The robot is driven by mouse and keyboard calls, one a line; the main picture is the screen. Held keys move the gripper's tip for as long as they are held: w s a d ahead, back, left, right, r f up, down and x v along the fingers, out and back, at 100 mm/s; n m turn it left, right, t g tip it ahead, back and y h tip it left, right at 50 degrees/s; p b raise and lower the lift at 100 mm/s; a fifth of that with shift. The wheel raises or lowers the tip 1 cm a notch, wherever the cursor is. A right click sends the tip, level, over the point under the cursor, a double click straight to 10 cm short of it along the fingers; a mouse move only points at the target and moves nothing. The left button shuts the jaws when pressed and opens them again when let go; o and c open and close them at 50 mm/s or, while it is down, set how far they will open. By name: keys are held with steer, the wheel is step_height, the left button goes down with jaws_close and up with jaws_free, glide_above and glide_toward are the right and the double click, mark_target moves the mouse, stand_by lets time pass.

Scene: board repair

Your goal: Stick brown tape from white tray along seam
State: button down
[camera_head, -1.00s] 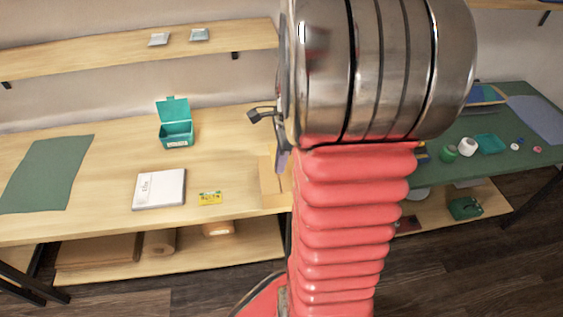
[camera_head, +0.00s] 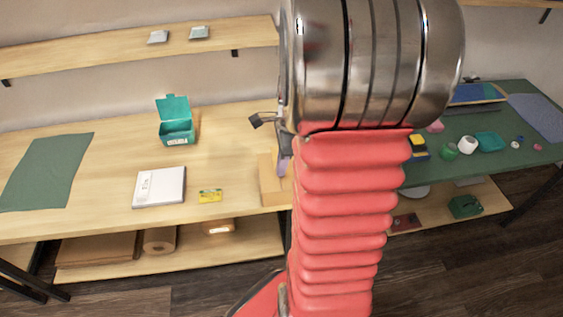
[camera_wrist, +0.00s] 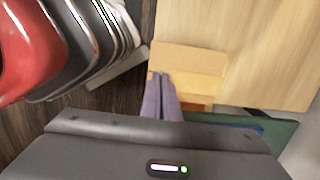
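My gripper (camera_wrist: 161,86) has two purple fingers, seen close together in the wrist view with nothing clear between them. In the head view the fingers (camera_head: 283,158) show just left of my arm. The fingertips are at the edge of a tan cardboard-like piece (camera_wrist: 187,58) with a lighter panel (camera_wrist: 200,83); a line where the two meet runs across it. Whether the tips touch it, I cannot tell. The piece also shows at the bench's right end in the head view (camera_head: 268,181), partly behind my arm. I cannot make out the brown tape or a white tray for certain.
On the wooden bench (camera_head: 100,205) are an open teal box (camera_head: 177,132), a white pad-like block (camera_head: 172,190), a yellow card (camera_head: 210,196) and a green mat (camera_head: 47,172). A green bench (camera_head: 510,155) with small items stands right. Wood between block and teal box is clear.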

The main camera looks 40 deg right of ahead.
steer(key=shift+f, duration=2.2)
steer(key=shift+f, duration=0.2)
steer(key=c, duration=2.5)
jaws_free()
steer(key=o, duration=0.6)
steer(key=shift+c, duration=0.2)
step_height(320, 180, up, 14)
steer(key=s+d, duration=0.1)
steer(key=shift+d+f, duration=0.15)
steer(key=shift+f, duration=0.05)
step_height(320, 180, up, 6)
